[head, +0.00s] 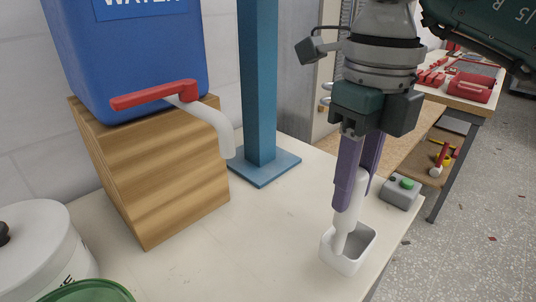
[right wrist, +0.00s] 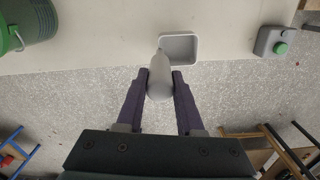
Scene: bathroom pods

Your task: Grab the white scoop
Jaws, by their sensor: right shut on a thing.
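The white scoop has a small box-shaped bowl (head: 348,252) and a thick upright handle. In the head view it is near the right front edge of the pale table. My right gripper (head: 347,205) comes down from above with purple fingers and is shut on the handle. In the right wrist view the handle (right wrist: 160,80) lies between the two fingers (right wrist: 161,88), with the bowl (right wrist: 180,47) beyond them. I cannot tell whether the bowl touches the table. My left gripper is not in view.
A blue water container (head: 135,60) with a red-handled tap sits on a wooden block (head: 165,170). A blue post (head: 260,100) stands behind. A grey box with a green button (head: 400,192) is right of the scoop. A white lidded tub (head: 40,255) and green rim (head: 90,292) are front left.

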